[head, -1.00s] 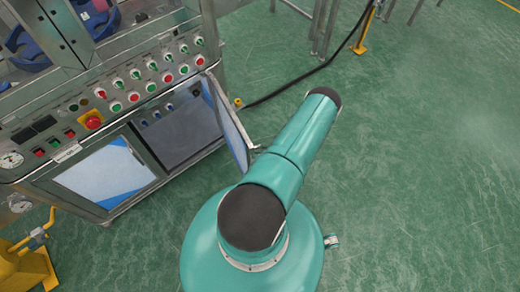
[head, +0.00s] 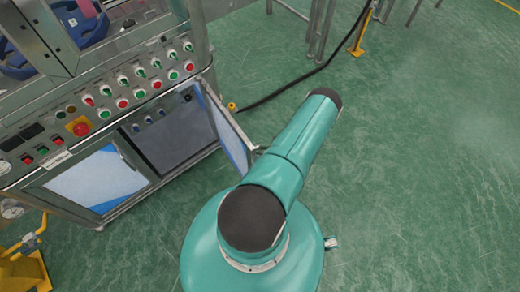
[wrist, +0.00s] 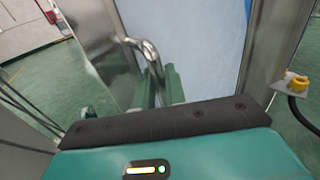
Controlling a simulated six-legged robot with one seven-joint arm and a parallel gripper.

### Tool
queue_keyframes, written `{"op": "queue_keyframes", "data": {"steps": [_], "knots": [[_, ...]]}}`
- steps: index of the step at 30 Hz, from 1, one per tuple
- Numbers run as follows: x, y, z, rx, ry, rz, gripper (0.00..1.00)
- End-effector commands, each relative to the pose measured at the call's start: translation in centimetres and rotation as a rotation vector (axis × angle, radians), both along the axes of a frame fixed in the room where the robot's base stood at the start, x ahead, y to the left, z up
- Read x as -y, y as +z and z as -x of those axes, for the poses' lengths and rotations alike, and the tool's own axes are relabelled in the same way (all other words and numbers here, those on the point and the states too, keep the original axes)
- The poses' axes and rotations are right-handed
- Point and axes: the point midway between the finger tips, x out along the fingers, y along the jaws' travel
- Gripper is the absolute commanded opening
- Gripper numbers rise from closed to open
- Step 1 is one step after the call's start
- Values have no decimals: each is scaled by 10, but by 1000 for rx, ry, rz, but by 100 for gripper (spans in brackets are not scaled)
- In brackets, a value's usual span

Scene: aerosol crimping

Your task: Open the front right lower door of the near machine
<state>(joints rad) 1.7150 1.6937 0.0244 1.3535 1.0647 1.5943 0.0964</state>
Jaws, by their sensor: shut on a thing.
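The front right lower door (head: 228,135) of the near machine stands open, swung out from the cabinet toward my arm. Its opening (head: 175,140) shows a dark interior. In the wrist view, the door's pale panel (wrist: 190,45) and metal frame fill the middle. A curved metal handle (wrist: 148,52) is on the left part of its frame. My gripper (wrist: 167,90) has its green fingers at the lower end of this handle and is shut on it. The fingertips' exact contact is partly hidden. My arm hides most of the gripper in the head view.
The left lower door (head: 95,180) is shut. A control panel (head: 125,90) with several buttons runs above the doors. A dark cable (head: 285,88) crosses the floor behind the door. A yellow stand (head: 25,270) is at lower left. Green floor to the right is clear.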

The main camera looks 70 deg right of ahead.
Motion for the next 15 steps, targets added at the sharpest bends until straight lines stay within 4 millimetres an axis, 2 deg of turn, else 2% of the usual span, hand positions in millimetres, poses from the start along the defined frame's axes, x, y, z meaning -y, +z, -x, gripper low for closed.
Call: {"op": "queue_keyframes", "data": {"steps": [4, 5, 7, 15], "knots": [[2, 1, -2, 4, -2, 0, 0], [2, 1, -2, 4, -2, 0, 14], [2, 1, -2, 4, -1, 1, 28], [2, 0, 1, 2, -1, 0, 29]]}}
